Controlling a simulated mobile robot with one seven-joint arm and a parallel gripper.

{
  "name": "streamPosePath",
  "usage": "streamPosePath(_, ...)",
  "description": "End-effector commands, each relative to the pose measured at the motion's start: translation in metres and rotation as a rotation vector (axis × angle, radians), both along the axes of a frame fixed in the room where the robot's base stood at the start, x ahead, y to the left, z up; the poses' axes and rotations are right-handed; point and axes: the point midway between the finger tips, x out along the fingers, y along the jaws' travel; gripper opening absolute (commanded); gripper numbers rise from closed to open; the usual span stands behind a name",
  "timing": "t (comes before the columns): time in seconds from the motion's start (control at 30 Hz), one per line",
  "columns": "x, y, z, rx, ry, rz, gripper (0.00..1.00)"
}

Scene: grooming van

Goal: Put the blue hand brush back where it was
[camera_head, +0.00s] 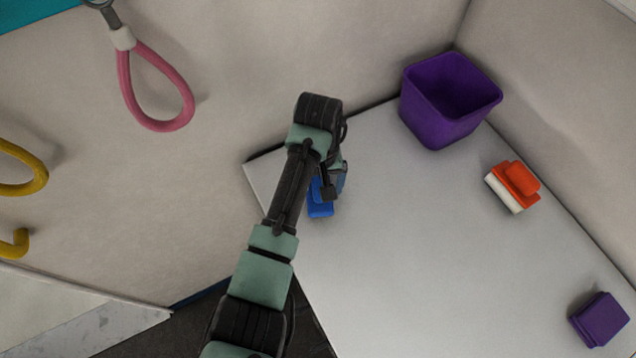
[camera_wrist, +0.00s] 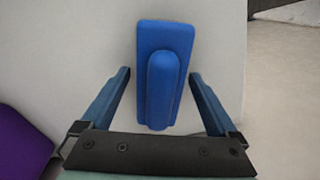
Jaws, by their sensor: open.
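The blue hand brush (camera_head: 320,209) lies on the light grey tabletop, near its left edge, mostly hidden under my arm in the head view. In the wrist view the blue hand brush (camera_wrist: 164,75) shows whole from above, with its raised handle along the middle. My gripper (camera_wrist: 160,80) is open, with one finger on each side of the brush's near part and a gap on both sides. In the head view my gripper (camera_head: 330,188) is over the brush, and its fingers are largely hidden.
A purple bin (camera_head: 447,110) stands at the table's back corner; an orange brush with a white base (camera_head: 515,186) lies right of it. A purple box-like item (camera_head: 599,320) is at lower right. A pink loop (camera_head: 150,90) hangs on the wall. The table's (camera_head: 400,250) middle is clear.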

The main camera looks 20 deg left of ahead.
Motion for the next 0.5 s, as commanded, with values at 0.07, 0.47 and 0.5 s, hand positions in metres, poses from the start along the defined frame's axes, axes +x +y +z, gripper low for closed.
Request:
streamPosePath(0.07, 0.0, 0.0, 0.001, 0.0, 0.0, 0.0, 0.95)
streamPosePath(0.47, 0.002, 0.0, 0.061, 0.002, -0.007, -0.001, 0.95)
streamPosePath(0.5, 0.002, 0.0, 0.07, 0.002, -0.007, -0.001, 0.95)
